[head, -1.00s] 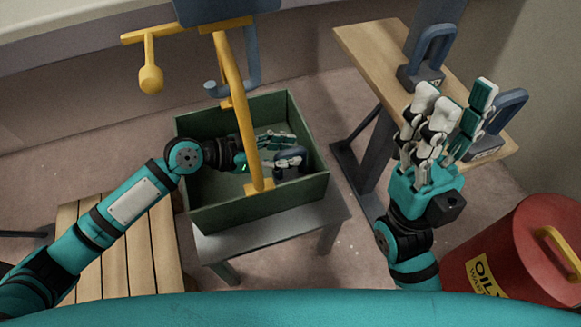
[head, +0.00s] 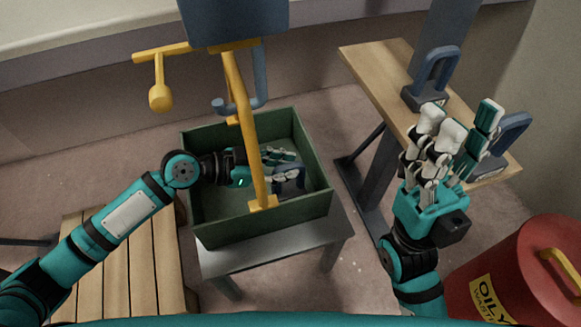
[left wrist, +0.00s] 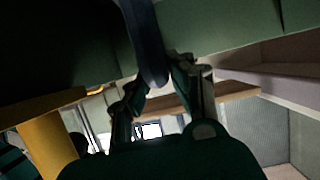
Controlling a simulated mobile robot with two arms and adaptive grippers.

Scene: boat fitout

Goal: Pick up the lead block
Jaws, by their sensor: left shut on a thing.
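The lead block (head: 292,189) is dark with a blue loop handle and sits inside the green box, partly hidden by my fingers and a yellow post. My left gripper (head: 284,166) reaches into the box from the left and is shut on the block's handle. In the left wrist view, the blue handle (left wrist: 148,45) runs between the two fingertips (left wrist: 155,82). Whether the block rests on the box floor is hard to tell. My right gripper (head: 460,130) is open and empty, in front of the wooden shelf.
The green box (head: 262,222) stands on a grey stand (head: 275,253). A yellow post (head: 247,130) with a hanging knob crosses over it. Two similar blue-handled blocks (head: 434,78) (head: 510,135) stand on the wooden shelf (head: 376,68). A red oily waste bin (head: 520,270) is at lower right.

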